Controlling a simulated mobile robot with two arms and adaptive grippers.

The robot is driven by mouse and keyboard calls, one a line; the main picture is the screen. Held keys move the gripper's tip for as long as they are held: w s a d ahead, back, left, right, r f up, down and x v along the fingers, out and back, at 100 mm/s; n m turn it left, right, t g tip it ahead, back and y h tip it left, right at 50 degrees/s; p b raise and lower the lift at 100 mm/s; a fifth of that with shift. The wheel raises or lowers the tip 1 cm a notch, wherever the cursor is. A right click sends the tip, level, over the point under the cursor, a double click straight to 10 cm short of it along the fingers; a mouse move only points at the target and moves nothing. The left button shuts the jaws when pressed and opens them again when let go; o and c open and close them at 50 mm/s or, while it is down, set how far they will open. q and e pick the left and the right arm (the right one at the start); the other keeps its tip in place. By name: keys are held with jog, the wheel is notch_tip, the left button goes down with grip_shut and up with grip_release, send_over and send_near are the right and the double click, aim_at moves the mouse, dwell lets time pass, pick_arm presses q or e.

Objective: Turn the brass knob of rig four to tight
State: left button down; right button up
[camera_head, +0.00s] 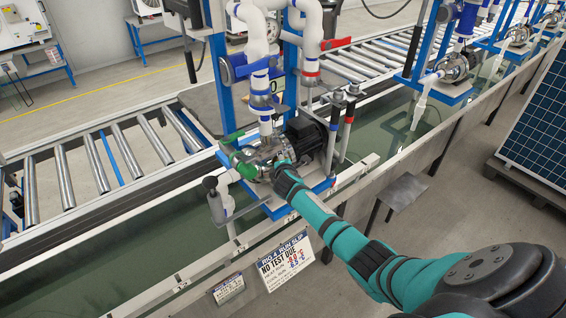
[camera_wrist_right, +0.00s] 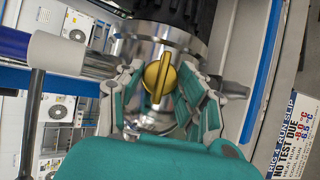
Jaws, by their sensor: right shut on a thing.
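The brass knob (camera_wrist_right: 160,78) is round and yellow, with a raised grip bar running nearly upright in the wrist view. It sits on the shiny metal face of the rig four pump (camera_wrist_right: 190,45). My right gripper (camera_wrist_right: 164,92) has a finger on each side of the knob and is shut on it. In the head view my teal right arm (camera_head: 320,215) reaches in from the lower right to the pump, whose black motor (camera_head: 307,135) shows behind. The knob is hidden there by my wrist. My left gripper is in neither view.
White pipes with a blue lever (camera_head: 240,68) and a red lever (camera_head: 336,43) rise above the pump. The rig 4 run slip (camera_head: 286,261) hangs in front. Another pump (camera_head: 455,67) stands further right.

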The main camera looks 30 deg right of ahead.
jog(key=shift+d, duration=0.1)
jog(key=o, duration=1.1)
jog(key=shift+o, duration=0.2)
jog(key=shift+s, duration=0.1)
jog(key=v, duration=1.2)
